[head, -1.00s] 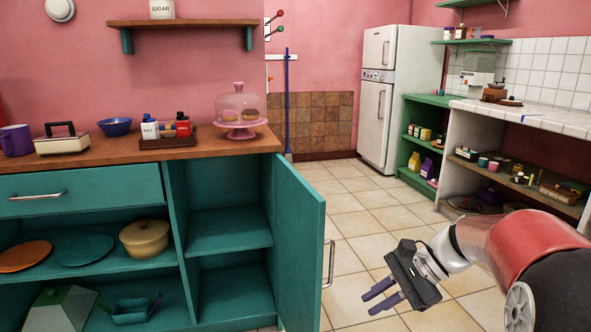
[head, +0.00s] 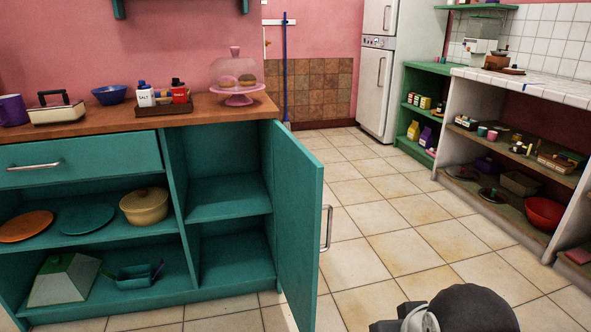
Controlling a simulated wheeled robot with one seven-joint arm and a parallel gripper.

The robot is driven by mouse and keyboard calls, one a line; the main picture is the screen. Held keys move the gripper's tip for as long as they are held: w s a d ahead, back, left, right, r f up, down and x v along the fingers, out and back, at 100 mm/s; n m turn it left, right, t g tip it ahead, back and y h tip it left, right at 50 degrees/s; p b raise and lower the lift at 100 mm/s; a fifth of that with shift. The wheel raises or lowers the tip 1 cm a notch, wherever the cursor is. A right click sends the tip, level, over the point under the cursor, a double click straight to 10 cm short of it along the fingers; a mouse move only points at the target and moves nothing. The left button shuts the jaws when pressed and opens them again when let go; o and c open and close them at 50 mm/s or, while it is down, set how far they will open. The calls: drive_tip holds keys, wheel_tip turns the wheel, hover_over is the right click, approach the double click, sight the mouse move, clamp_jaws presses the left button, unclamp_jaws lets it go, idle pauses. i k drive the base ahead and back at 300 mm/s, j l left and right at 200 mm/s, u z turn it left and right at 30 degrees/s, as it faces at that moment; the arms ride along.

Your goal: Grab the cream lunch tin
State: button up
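A low cream box with a dark carrying handle (head: 57,114) stands on the wooden countertop at the left. It is the thing that looks most like the cream lunch tin, though I cannot be sure of it. It is upright, between a purple mug and a blue bowl, and nothing touches it. A dark, rounded part of my arm shows at the bottom edge, right of centre. My gripper's fingers are out of the picture, so their state and any load are hidden.
The teal cabinet's door (head: 297,228) stands open toward the floor. A lidded yellow pot (head: 145,207) and plates sit on its shelf. A condiment tray (head: 162,109) and pink cake stand (head: 239,97) share the countertop. Open tiled floor (head: 390,215) lies right, before a stocked shelf unit.

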sight(68, 110)
drive_tip(key=i+l, duration=0.3)
drive_tip(key=l, duration=0.15)
drive_tip(key=i+l, duration=0.35)
drive_tip(key=i+l+u, duration=0.1)
drive_tip(key=i+l, duration=0.2)
drive_tip(key=l, duration=0.2)
drive_tip(key=i+l+u, duration=0.1)
drive_tip(key=u, duration=1.25)
drive_tip(key=k+l, duration=0.05)
